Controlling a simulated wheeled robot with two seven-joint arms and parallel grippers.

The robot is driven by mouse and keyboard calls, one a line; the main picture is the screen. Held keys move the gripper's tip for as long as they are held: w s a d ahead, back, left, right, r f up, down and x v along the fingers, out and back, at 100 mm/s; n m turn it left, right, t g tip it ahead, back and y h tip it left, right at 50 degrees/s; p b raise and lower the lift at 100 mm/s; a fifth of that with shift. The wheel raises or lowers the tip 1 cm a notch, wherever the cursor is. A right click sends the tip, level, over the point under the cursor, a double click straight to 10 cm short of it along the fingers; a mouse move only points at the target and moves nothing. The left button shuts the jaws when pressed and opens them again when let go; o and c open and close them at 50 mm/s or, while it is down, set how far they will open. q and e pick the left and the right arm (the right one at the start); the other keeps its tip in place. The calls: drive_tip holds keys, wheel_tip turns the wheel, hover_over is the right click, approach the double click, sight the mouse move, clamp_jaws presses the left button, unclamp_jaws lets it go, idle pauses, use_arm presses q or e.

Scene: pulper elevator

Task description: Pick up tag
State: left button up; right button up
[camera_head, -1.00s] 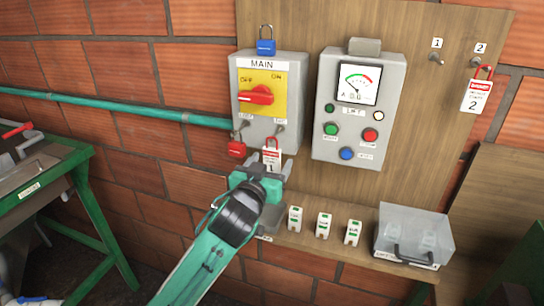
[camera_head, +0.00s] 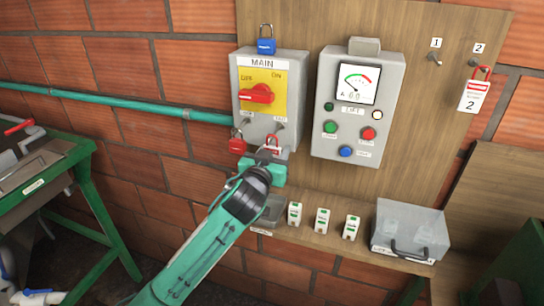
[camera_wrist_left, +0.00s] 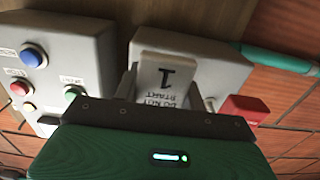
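In the head view my left gripper (camera_head: 268,156) is just below the box and hides most of the tag (camera_head: 272,143). The fingers stand on either side of the tag, open, with little room at its edges. I cannot tell whether they touch it. My right gripper is not in view.
A red padlock (camera_head: 236,144) hangs just left of the tag; a blue padlock (camera_head: 266,46) is above the box. A gauge panel (camera_head: 325,145) stands to the right. Tag 2 (camera_head: 474,96) hangs on the board. The shelf below holds small breakers (camera_head: 321,220) and a clear box (camera_head: 412,228).

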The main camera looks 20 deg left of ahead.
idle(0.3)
use_arm(q)
drive_tip(key=s+p, duration=0.1)
drive_tip(key=s, duration=0.5)
drive_tip(key=s+r+p, duration=0.1)
drive_tip(key=s, duration=0.5)
drive_tip(key=s+p, duration=0.1)
drive_tip(key=s, duration=0.5)
drive_tip(key=shift+a+r, duration=0.25)
drive_tip(key=shift+a, duration=0.1)
drive_tip(key=shift+f, duration=0.1)
drive_tip(key=shift+y, duration=0.3)
drive_tip(key=s+f, duration=0.1)
drive_tip(key=f, duration=0.3)
drive_tip(key=s+a+f, duration=0.1)
drive_tip(key=f, duration=0.4)
drive_tip(key=s+f, duration=0.2)
drive_tip(key=f, duration=0.3)
drive_tip(key=shift+s+a+f, duration=0.1)
drive_tip(key=shift+a+f, duration=0.05)
drive_tip(key=shift+a, duration=0.05)
